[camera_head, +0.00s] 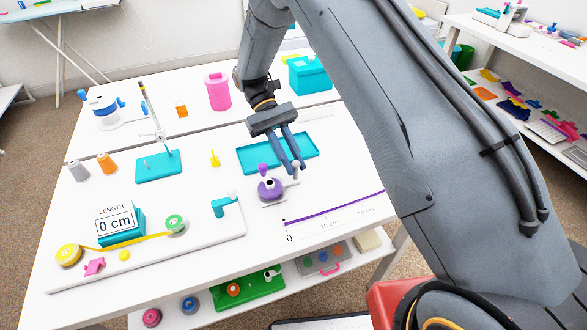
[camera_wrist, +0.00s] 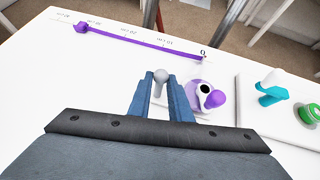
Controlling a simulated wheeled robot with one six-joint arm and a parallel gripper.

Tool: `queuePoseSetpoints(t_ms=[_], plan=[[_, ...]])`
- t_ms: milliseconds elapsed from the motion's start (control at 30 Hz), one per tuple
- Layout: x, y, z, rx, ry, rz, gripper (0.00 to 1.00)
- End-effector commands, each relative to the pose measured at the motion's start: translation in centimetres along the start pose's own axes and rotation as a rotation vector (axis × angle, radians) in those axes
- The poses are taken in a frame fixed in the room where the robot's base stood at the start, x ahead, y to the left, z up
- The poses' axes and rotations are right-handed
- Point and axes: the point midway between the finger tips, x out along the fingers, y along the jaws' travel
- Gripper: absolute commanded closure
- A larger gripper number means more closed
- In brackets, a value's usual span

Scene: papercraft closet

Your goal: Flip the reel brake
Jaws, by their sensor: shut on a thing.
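A purple reel (camera_head: 270,188) with a purple knob on top stands on a small white base near the middle of the white table. It also shows in the wrist view (camera_wrist: 205,95), right of my fingers. A pale grey ball-topped lever (camera_wrist: 160,77), which looks like the reel's brake, stands upright beside the reel. My gripper (camera_head: 295,170) points down over the right side of the reel base. In the wrist view its blue fingers (camera_wrist: 161,95) are shut on the lever, just below the ball. The lever's lower part is partly hidden between the fingers.
A purple ribbon (camera_head: 335,207) lies along a printed scale in front of the reel. A teal tray (camera_head: 250,152) lies behind it. A white board with a green spool (camera_head: 175,224), yellow ribbon and a "0 cm" length display (camera_head: 117,221) is at left.

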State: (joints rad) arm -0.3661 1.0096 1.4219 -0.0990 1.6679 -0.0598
Motion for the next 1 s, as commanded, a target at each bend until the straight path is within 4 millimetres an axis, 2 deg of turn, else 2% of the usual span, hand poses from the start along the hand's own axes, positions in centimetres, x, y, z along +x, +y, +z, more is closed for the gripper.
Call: queuePoseSetpoints(t_ms=[33, 300, 767, 800, 833, 1000], plan=[[0.16, 0.03, -0.60, -0.004, -0.018, -0.002, 1.00], [-0.06, 0.06, -0.61, -0.015, -0.084, -0.009, 1.00], [-0.13, 0.06, -0.54, -0.017, -0.092, -0.010, 1.00], [-0.14, 0.06, -0.54, -0.017, -0.092, -0.009, 0.75], [-0.14, 0.07, -0.53, -0.017, -0.093, -0.009, 0.70], [-0.19, 0.08, -0.48, -0.016, -0.093, -0.009, 0.68]])
